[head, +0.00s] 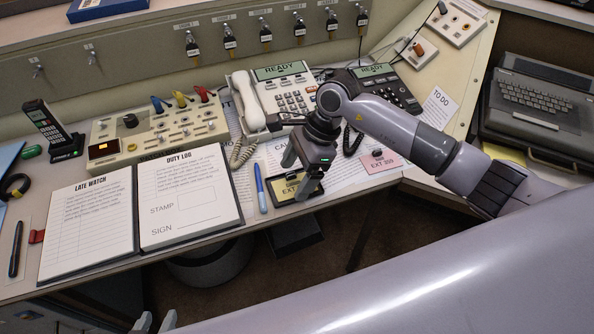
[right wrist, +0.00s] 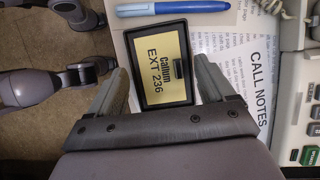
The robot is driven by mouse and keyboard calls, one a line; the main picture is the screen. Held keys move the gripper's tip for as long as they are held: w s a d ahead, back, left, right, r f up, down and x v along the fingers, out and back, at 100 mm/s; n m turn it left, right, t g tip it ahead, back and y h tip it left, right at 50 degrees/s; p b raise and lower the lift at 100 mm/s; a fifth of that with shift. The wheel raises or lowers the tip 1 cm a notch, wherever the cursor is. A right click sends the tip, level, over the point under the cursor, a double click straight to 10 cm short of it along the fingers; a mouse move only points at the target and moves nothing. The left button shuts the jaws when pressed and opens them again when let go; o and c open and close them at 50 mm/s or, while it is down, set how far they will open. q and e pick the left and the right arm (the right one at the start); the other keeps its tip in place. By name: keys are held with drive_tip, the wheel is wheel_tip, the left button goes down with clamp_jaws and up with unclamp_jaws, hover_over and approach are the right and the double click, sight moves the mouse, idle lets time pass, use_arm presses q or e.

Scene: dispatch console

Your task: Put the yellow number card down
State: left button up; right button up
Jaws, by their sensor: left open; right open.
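The yellow number card (head: 284,188), reading EXT 236, lies flat inside a black-rimmed holder (head: 314,196) at the desk's front edge. The right wrist view shows the card (right wrist: 159,64) within the black rim (right wrist: 137,75), with a small dark tab on it. My right gripper (head: 298,174) is open just above the card. In the right wrist view its two fingers (right wrist: 163,78) stand apart on either side of the holder, with nothing between them gripped. My left gripper (head: 155,322) is open and empty at the bottom edge of the head view, below the desk front.
A blue pen (head: 260,189) lies left of the holder. The open duty log (head: 188,197) is further left. A pink EXT 309 card (head: 381,163) lies to the right. A white phone (head: 250,100) and a dark phone (head: 390,92) stand behind. Call notes paper (right wrist: 250,80) lies beside the holder.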

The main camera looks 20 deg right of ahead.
drive_tip(key=shift+r+p, duration=0.35)
drive_tip(key=shift+r, duration=0.15)
drive_tip(key=shift+r+p, duration=0.4)
drive_tip(key=b+v, duration=0.1)
drive_tip(key=v, duration=1)
drive_tip(key=shift+d+b, duration=0.2)
drive_tip(key=shift+b, duration=0.2)
drive_tip(key=shift+a+r, duration=0.1)
drive_tip(key=shift+r, duration=0.05)
